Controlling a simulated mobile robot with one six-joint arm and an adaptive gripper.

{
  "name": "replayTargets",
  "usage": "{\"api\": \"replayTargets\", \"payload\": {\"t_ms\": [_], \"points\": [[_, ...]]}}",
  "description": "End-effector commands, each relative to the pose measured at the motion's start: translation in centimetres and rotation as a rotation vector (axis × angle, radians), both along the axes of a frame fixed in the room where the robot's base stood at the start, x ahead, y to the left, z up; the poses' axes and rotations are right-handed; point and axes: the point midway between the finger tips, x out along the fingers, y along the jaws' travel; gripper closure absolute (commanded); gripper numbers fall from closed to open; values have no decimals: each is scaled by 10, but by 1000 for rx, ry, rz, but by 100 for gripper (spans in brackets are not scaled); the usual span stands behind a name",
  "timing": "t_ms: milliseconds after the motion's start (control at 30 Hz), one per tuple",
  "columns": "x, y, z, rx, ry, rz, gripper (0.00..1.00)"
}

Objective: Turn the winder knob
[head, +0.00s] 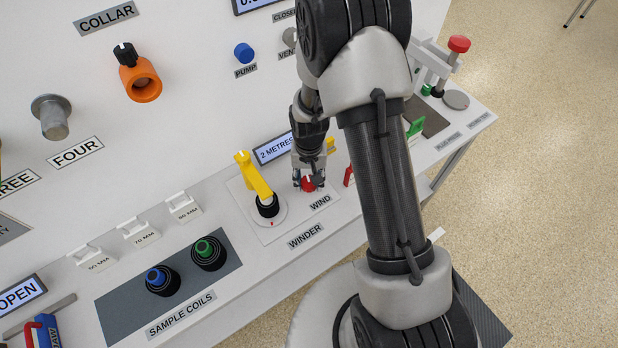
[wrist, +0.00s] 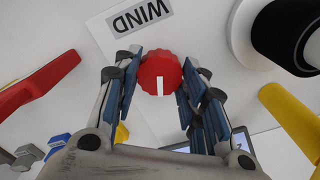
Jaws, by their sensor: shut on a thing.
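The winder knob (wrist: 160,74) is red with a ridged rim and a white pointer line. In the wrist view it sits between the two finger pads of my gripper (wrist: 160,85), which is shut on it. The line points toward the palm. In the head view the red knob (head: 308,185) shows below my gripper (head: 309,182), on the winder's white plate (head: 272,228) above the WIND label (head: 320,202). Part of the knob is hidden by the fingers in the head view.
A yellow crank arm (head: 253,176) on a black hub stands left of the knob. A red lever (wrist: 38,83) lies on the other side, close to the fingers. A display reading 2 METRES (head: 273,149) is behind. Sample coils (head: 208,253) stand further left.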

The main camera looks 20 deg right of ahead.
Motion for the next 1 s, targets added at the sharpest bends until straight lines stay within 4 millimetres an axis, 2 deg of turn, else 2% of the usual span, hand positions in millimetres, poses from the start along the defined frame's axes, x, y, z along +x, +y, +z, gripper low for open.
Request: {"api": "replayTargets", "payload": {"t_ms": [267, 300, 600, 900, 1000], "points": [[0, 0, 0, 0, -1, 0, 85], [0, 0, 0, 0, -1, 0, 61], [0, 0, 0, 0, 0, 0, 41], [0, 0, 1, 0, 0, 0, 41], [1, 0, 6, 0, -1, 0, 41]]}}
